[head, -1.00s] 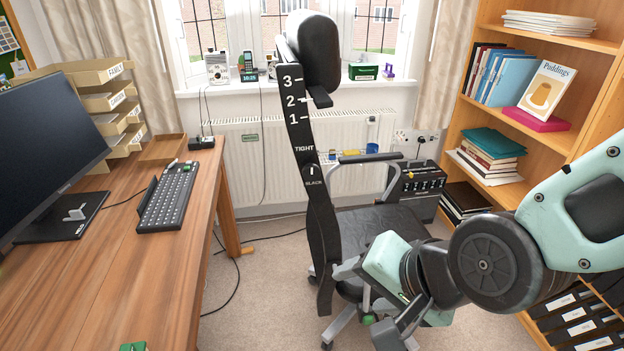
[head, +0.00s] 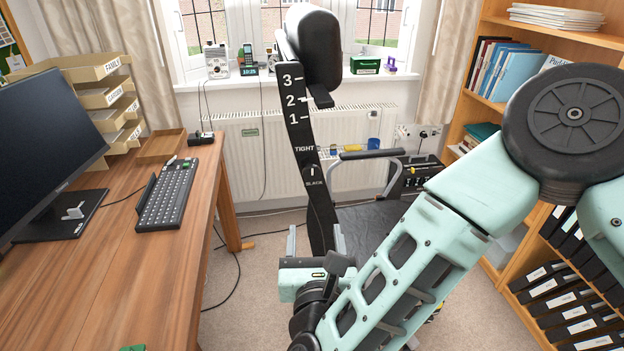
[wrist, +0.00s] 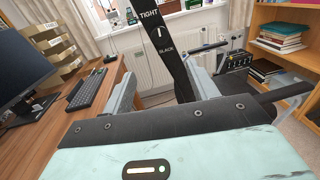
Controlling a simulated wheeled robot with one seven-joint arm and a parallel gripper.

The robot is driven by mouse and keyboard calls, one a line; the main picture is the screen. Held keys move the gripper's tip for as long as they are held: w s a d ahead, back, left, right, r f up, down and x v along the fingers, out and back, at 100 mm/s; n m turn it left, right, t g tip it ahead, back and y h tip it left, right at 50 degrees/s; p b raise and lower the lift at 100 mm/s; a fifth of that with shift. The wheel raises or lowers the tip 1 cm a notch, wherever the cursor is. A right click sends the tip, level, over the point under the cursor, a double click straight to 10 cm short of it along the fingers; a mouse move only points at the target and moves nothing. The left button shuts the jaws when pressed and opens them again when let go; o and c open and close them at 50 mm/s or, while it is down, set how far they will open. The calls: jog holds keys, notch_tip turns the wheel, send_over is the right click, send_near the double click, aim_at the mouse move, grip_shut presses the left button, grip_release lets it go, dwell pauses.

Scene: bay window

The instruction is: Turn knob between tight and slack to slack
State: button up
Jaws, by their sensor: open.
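The knob (head: 312,172) is a small dark disc with a white line, on the black upright (head: 301,130) of the office chair. It sits between the word TIGHT above and a word that looks like SLACK below. Its white line stands about upright, toward TIGHT. The wrist view shows the knob (wrist: 159,35) ahead of and above my fingers. My gripper (head: 315,240) is open and empty, below the knob in the head view, with one finger on each side of the upright's lower part. In the wrist view my gripper (wrist: 162,72) also straddles the upright, apart from the knob.
A wooden desk (head: 120,270) with a keyboard (head: 168,195) and monitor (head: 45,150) stands at the left. A bookcase (head: 470,105) stands at the right, partly hidden by my arm. The chair's armrest (head: 370,154) is right of the upright. A radiator (head: 230,160) is behind.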

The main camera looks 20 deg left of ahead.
aim_at(312, 176)
jog(key=p+x, duration=0.4)
jog(key=x, duration=1.2)
jog(key=shift+w+a, duration=0.1)
jog(key=shift+w, duration=0.25)
jog(key=c, duration=1)
